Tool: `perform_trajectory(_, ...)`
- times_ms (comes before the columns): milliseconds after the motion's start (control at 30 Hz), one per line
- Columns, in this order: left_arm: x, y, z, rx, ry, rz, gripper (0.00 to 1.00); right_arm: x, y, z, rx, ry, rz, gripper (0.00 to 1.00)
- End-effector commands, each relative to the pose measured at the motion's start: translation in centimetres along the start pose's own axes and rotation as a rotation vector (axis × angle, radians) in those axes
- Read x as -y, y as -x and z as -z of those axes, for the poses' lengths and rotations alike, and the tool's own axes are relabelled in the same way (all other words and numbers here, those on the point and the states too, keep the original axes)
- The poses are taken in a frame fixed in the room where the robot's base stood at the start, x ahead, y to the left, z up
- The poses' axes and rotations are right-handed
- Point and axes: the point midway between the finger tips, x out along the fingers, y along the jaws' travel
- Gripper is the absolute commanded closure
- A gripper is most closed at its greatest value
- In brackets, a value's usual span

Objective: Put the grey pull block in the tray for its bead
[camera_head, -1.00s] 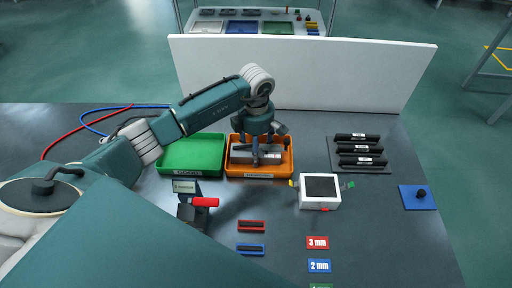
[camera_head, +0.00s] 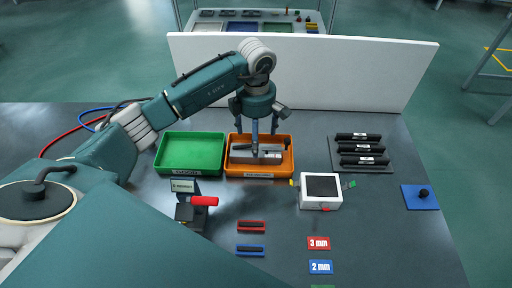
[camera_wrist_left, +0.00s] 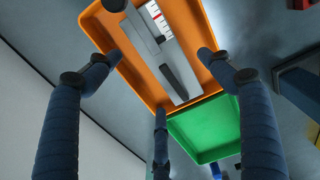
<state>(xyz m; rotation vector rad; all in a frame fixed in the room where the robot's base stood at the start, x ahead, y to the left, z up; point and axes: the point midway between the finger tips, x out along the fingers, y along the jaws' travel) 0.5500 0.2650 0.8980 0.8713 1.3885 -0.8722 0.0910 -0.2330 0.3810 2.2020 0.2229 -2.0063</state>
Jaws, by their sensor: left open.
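The grey pull block (camera_head: 242,155) lies inside the orange tray (camera_head: 288,168). In the left wrist view the block (camera_wrist_left: 172,62) shows as a long grey bar with a red-and-white scale strip, and the orange tray (camera_wrist_left: 112,38) surrounds it. My left gripper (camera_head: 265,145) is above the orange tray, pointing down, with its fingers over the block. In the left wrist view its fingers (camera_wrist_left: 158,85) are spread wide, with nothing held between them. The green tray (camera_head: 190,153), labelled GOOD, stands empty left of the orange one. My right gripper is not in either view.
A white panel (camera_head: 300,72) stands behind the trays. A red-handled clamp fixture (camera_head: 203,201) and a white box with a dark top (camera_head: 321,188) stand in front. Black bars (camera_head: 362,148) lie on a rack at right, near a blue plate (camera_head: 420,197).

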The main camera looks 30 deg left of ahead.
Motion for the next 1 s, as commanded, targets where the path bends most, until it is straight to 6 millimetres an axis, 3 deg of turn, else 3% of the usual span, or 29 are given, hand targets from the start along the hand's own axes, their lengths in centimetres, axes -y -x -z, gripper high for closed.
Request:
perform_trajectory(200,-0.1,4.1,0.0,0.000,-0.001,-0.004,0.20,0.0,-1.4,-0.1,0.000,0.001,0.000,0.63)
perform_trajectory(400,0.0,6.0,0.0,-0.001,0.000,0.000,0.20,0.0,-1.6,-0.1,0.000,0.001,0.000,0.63)
perform_trajectory(1000,0.0,6.2,0.0,-0.001,0.000,0.001,0.20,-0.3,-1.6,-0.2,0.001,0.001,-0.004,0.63)
